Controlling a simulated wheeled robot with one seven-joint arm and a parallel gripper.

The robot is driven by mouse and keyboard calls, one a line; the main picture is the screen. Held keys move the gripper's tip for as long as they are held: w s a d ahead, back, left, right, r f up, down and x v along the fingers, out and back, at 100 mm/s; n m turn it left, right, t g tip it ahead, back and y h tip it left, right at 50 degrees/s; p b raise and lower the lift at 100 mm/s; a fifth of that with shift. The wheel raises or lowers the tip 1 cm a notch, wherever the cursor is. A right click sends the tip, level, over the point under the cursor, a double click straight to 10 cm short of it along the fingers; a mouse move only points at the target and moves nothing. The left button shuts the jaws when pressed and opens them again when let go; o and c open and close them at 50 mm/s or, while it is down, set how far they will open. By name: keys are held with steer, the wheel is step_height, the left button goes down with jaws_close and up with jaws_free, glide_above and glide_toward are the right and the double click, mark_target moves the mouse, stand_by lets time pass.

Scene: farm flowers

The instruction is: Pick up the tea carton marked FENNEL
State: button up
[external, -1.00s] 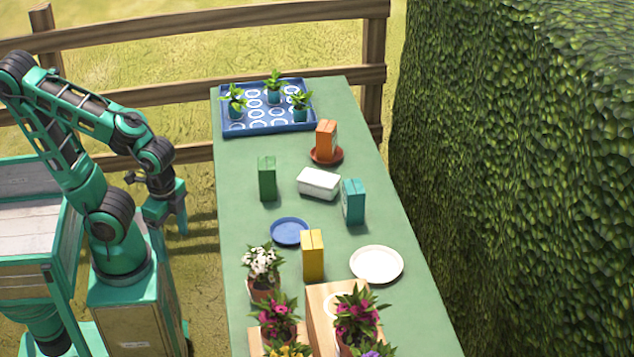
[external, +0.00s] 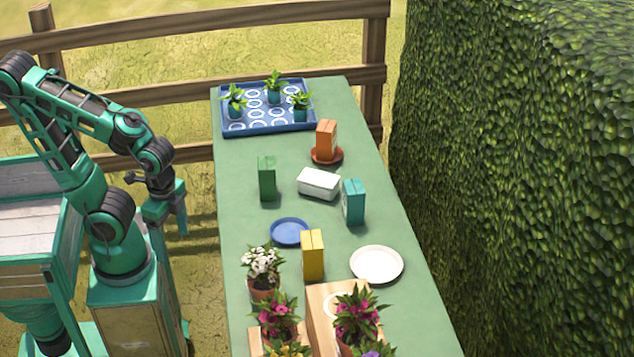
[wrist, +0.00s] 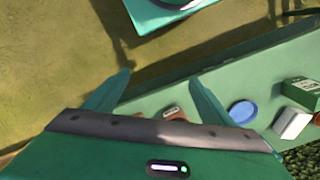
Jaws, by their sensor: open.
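Several tea cartons stand upright on the green table: a green one (external: 267,179), an orange one (external: 326,141) on a red-brown saucer, a teal one (external: 353,202) and a yellow one (external: 312,255). No marking is legible, so I cannot tell which is FENNEL. The green carton also shows at the right of the wrist view (wrist: 301,92), with small unreadable pale lettering. My gripper (external: 167,217) is open and empty beyond the table's left edge, apart from every carton. Its spread fingers show in the wrist view (wrist: 160,77).
A white box (external: 318,184) lies between the green and teal cartons. A blue plate (external: 289,231) and a white plate (external: 376,264) are nearer. Potted flowers (external: 262,264) crowd the front. A blue tray (external: 232,128) with seedlings is at the far end.

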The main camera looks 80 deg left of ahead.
steer(key=c, duration=0.3)
